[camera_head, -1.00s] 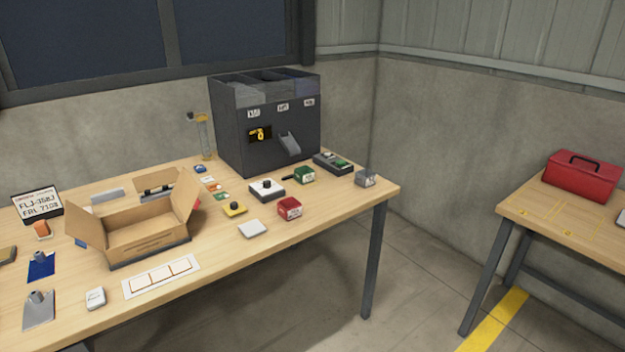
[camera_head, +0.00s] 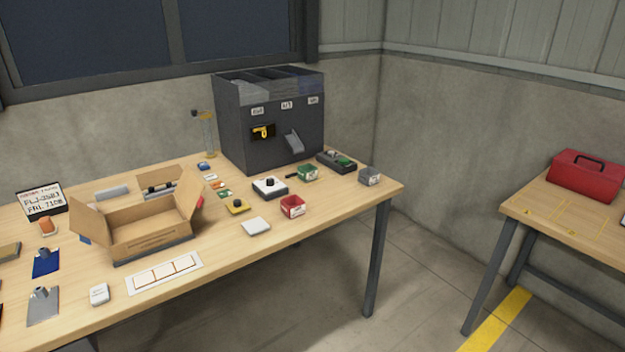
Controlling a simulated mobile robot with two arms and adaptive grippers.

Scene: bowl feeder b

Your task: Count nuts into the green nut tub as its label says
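The green nut tub (camera_head: 307,173) stands upright on the table, in front of the dark bowl feeder (camera_head: 262,140). Its label is too small to read. The feeder has several labelled bins on top, a yellow part (camera_head: 264,131) on its front and a grey chute (camera_head: 294,142). A red tub (camera_head: 292,206) stands in front of the green one, and a grey tub (camera_head: 369,176) is near the table's right end. No nuts can be made out. Neither of my grippers is in view.
An open cardboard box (camera_head: 150,229) sits on the left half of the wooden table (camera_head: 225,262). A white device with a black knob (camera_head: 269,187), a yellow one (camera_head: 237,206) and a white pad (camera_head: 256,226) lie mid-table. A red toolbox (camera_head: 586,175) is on another table at right.

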